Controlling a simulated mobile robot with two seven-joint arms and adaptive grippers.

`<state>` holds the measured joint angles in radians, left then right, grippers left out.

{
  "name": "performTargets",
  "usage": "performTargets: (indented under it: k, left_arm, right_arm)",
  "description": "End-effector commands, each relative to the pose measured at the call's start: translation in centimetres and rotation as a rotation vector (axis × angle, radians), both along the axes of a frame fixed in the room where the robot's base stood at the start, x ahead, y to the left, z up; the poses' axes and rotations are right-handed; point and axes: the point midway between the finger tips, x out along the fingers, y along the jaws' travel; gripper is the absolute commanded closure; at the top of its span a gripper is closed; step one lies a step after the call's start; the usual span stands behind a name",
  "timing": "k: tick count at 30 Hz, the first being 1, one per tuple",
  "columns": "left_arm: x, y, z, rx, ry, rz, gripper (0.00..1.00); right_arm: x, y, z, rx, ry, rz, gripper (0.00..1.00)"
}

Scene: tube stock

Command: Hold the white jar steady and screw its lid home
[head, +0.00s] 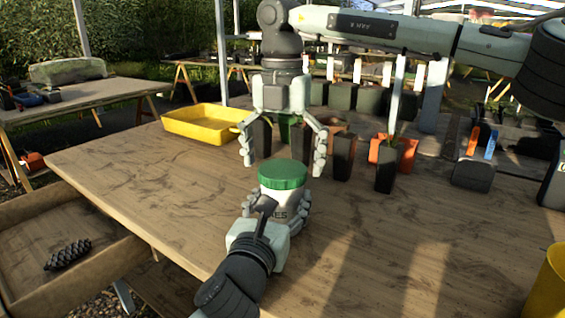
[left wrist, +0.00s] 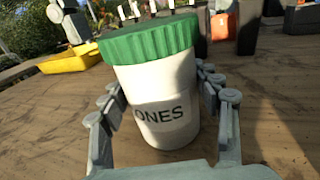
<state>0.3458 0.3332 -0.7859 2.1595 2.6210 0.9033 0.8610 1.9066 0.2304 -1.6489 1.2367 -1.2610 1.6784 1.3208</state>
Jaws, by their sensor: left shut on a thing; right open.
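The white jar (head: 286,203) stands upright on the wooden table, its label partly hidden in the head view. In the left wrist view the jar (left wrist: 163,95) shows the letters "ONES". The ribbed green lid (head: 283,174) sits on top of the jar; it also shows in the left wrist view (left wrist: 150,38). I cannot tell how tightly it is seated. My left gripper (head: 278,210) is shut on the jar's body from the near side, one finger on each flank. My right gripper (head: 283,158) points down, open and empty, its fingers apart above and behind the lid.
A yellow tray (head: 205,124) stands at the back left. Black pots (head: 342,158), one with a seedling (head: 386,166), and an orange pot (head: 410,156) stand right of my right gripper. A yellow bucket (head: 548,286) is at the right edge. The table left of the jar is clear.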

Motion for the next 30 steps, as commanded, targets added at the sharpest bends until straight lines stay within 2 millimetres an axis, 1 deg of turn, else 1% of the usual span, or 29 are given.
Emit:
performTargets:
  k: [2,5,8,15,18,21,24,30]
  left_arm:
    - [0.0,0.0,0.0,0.0,0.0,0.001,1.0]
    - [0.0,0.0,0.0,0.001,0.0,0.001,1.0]
    - [0.0,0.0,0.0,0.0,0.0,0.0,1.0]
    - [0.0,0.0,0.0,0.0,0.0,0.0,1.0]
    - [0.0,0.0,0.0,0.0,0.0,0.0,1.0]
    - [0.0,0.0,0.0,0.0,0.0,0.0,1.0]
    - [0.0,0.0,0.0,0.0,0.0,0.0,1.0]
    - [0.0,0.0,0.0,0.0,0.0,0.0,1.0]
  right_arm:
    - [0.0,0.0,0.3,0.001,-0.001,0.0,0.03]
    - [0.1,0.1,1.4,0.002,-0.004,0.0,0.03]
    - [0.1,0.1,3.2,0.002,-0.003,-0.001,0.03]
    - [0.1,0.1,8.4,0.001,-0.003,-0.001,0.03]
    - [0.0,0.1,10.0,0.001,-0.003,-0.001,0.03]
    - [0.0,0.1,11.2,0.001,-0.001,-0.001,0.03]
    - [0.0,0.0,11.8,0.0,0.0,0.0,0.03]
    - [0.0,0.0,12.0,0.0,0.001,0.0,0.03]
